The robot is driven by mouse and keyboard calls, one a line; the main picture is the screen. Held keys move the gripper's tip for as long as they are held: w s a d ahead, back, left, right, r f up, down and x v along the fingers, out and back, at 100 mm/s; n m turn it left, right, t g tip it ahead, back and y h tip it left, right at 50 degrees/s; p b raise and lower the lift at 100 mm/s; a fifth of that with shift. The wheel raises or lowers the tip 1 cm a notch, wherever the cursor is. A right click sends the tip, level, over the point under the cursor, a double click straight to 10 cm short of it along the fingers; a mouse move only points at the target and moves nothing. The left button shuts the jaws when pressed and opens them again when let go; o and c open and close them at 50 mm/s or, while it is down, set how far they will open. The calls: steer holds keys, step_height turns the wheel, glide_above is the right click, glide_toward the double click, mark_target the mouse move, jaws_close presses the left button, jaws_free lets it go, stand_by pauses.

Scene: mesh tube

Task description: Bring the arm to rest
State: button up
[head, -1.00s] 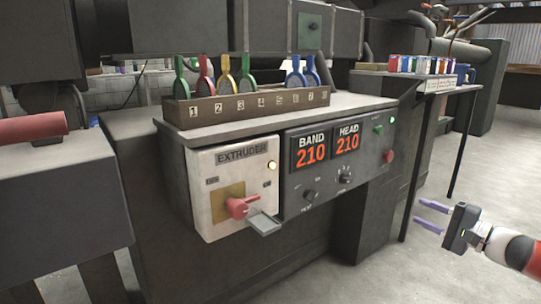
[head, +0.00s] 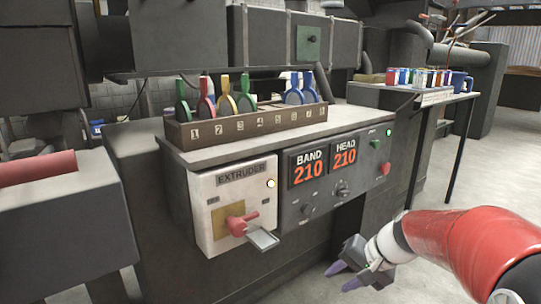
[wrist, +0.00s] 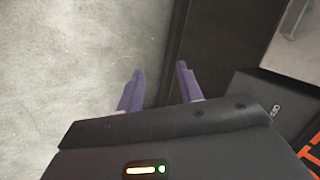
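My gripper (head: 345,277) is low at the bottom right of the head view, in front of the machine's dark lower body and apart from it. My red and white arm reaches in from the right edge. In the wrist view the two purple fingers (wrist: 158,88) stand apart with nothing between them, so my gripper is open and empty. The grey concrete floor and a dark panel edge lie beyond the fingertips.
The extruder box (head: 236,205) with its red switch handle (head: 240,225) stands left of my gripper. The control panel (head: 335,180) reads 210 twice. A numbered rack (head: 250,128) of coloured tags sits on top. A table with coloured cups (head: 425,77) is behind. Floor on the right is clear.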

steer(key=s+r+n+t+h+p, duration=0.1)
steer(key=s+r, duration=0.4)
steer(key=s, duration=0.5)
steer(key=s+r+n+h+p, duration=0.4)
steer(key=s+r+h, duration=0.1)
steer(key=s, duration=0.5)
steer(key=shift+a+r+t, duration=0.15)
steer(key=shift+a+t, duration=0.2)
steer(key=shift+t, duration=0.05)
steer(key=shift+s+a, duration=0.1)
steer(key=shift+a, duration=0.05)
